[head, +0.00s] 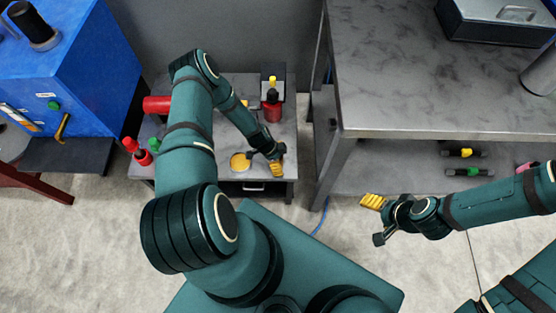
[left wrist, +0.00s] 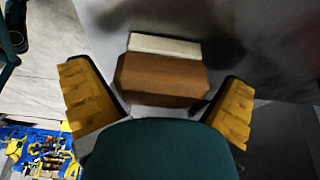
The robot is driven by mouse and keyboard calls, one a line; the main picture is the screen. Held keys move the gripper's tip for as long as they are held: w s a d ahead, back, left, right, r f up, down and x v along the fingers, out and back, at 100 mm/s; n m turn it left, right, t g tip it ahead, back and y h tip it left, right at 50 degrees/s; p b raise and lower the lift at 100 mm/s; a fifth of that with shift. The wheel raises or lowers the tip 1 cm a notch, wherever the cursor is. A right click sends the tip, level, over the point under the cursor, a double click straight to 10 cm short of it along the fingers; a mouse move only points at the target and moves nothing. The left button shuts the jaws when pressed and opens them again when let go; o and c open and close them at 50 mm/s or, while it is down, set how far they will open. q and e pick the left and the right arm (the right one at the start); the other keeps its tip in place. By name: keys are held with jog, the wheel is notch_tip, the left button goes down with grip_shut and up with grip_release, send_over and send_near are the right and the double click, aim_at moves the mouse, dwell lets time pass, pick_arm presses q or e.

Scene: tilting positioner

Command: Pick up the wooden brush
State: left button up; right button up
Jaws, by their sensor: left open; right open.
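The wooden brush (left wrist: 162,76) shows in the left wrist view as a brown block with a pale strip along its far side. It lies between the two yellow-padded fingers of my left gripper (left wrist: 158,88), with a gap on each side. In the head view my left gripper (head: 265,160) is over the front of the small grey table, open, and I cannot make out the brush there. My right gripper (head: 376,221) is open and empty, above the floor in front of the large workbench.
A blue machine (head: 80,80) stands at left. The large metal workbench (head: 430,90) stands at right, with coloured tools on its lower shelf.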

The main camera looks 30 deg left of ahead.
pick_arm(q)
jog(key=c, duration=1.1)
jog(key=shift+c, duration=0.2)
notch_tip(320, 180, up, 10)
jog(key=p, duration=0.2)
jog(key=shift+p, duration=0.35)
jog(key=shift+o, duration=1.4)
jog(key=c, duration=0.3)
